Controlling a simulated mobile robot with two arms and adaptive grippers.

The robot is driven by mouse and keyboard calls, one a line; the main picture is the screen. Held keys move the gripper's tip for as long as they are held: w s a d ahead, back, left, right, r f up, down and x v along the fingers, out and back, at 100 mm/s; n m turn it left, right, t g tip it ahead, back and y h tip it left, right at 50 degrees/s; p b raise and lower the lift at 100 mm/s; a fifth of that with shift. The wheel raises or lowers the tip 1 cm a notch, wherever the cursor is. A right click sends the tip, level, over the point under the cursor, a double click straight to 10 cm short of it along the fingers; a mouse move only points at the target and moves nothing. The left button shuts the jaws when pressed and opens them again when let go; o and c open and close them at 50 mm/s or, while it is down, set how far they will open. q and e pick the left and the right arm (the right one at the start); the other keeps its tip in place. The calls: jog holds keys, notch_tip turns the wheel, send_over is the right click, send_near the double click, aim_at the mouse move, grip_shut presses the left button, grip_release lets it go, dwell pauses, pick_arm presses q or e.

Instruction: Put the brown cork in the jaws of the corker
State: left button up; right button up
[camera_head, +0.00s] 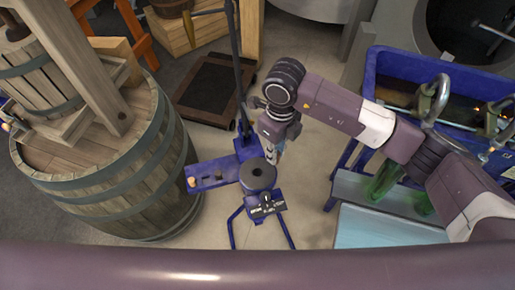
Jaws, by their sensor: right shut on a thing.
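The corker (246,150) is a blue metal stand on the floor at the middle of the view. It has a tall dark upright, a round dark grey disc with a hole in front, and a blue side shelf (205,181). A light tan cork (192,182) and a small dark piece (218,177) are on the shelf. My right gripper (274,155) points down over the corker, just behind the disc. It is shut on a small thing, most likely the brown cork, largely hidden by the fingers. The corker's jaws cannot be made out clearly. My left gripper is out of view.
A large wooden barrel (150,170) with a wooden press on top stands close at the left. A blue trough (400,72) with metal spouts is at the right, with green bottles (384,180) by it. A dark framed mat (212,88) lies behind the corker.

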jog(key=a+f+m+p, duration=0.2)
jog(key=a+m, duration=0.2)
jog(key=m, duration=0.4)
pick_arm(q)
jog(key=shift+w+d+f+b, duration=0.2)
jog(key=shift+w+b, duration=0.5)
jog(key=shift+b, duration=0.9)
pick_arm(e)
jog(key=m, duration=0.2)
send_over(257, 167)
jog(key=s, duration=0.2)
jog(key=shift+w+f, duration=0.1)
jog(key=shift+f, duration=3.25)
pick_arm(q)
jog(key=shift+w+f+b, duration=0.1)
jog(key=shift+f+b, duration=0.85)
pick_arm(e)
jog(key=shift+f, duration=1.05)
jog(key=o, duration=0.8)
jog(key=shift+c, duration=0.2)
